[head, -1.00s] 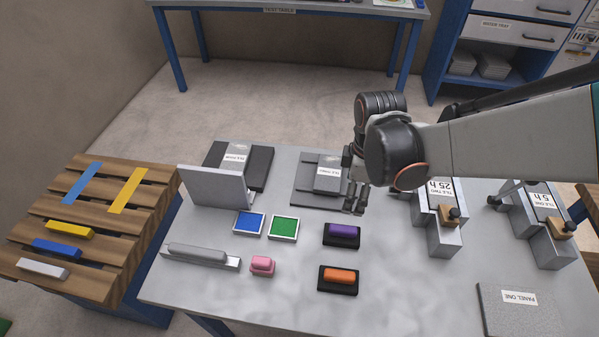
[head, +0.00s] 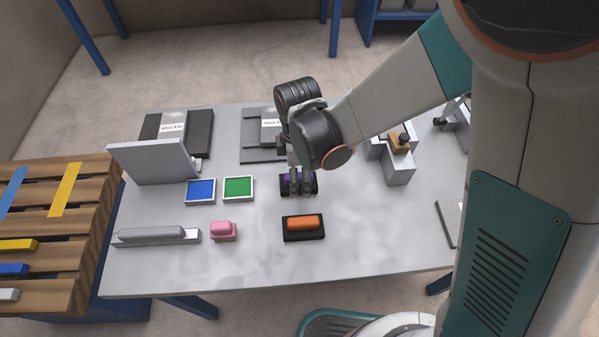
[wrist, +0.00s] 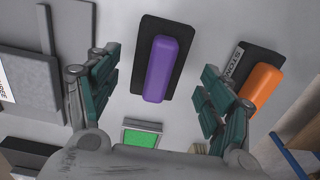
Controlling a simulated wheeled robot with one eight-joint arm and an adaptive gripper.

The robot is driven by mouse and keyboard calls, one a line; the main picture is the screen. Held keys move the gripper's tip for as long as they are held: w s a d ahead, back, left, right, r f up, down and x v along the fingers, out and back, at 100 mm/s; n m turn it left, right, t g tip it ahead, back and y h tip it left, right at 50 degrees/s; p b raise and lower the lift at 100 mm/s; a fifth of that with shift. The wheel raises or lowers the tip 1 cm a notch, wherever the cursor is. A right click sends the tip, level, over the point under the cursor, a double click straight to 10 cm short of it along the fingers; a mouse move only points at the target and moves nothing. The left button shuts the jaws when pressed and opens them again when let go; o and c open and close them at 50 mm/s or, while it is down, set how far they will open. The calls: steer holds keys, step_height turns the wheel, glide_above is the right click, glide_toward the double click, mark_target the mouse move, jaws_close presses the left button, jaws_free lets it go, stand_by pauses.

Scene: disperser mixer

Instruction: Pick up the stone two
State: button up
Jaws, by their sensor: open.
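A purple stone (wrist: 168,70) lies on a black base (wrist: 181,30); it is partly hidden behind my fingers in the head view. An orange stone (head: 303,222) lies on a second black base (head: 303,235), nearer the table's front. The label on the orange stone's base is cut off in the wrist view, so I cannot read which number it has. My gripper (head: 301,188) is open and points down above the purple stone. In the wrist view, its fingers (wrist: 160,68) are apart, with the purple stone seen between them and nothing held.
Blue (head: 201,190) and green (head: 238,187) pads lie left of the gripper. A pink block (head: 223,231) and a long grey bar (head: 153,235) lie at front left. A grey stepped fixture (head: 397,165) stands to the right.

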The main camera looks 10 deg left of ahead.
step_height(320, 180, down, 4)
steer(key=shift+w+r+b, duration=0.1)
steer(key=shift+r+b, duration=0.1)
steer(key=shift+b, duration=0.4)
steer(key=shift+r, duration=0.1)
steer(key=c, duration=1.4)
steer(key=shift+r, duration=0.1)
step_height(320, 180, up, 20)
steer(key=p, duration=1.3)
steer(key=shift+p, duration=0.3)
steer(key=o, duration=0.4)
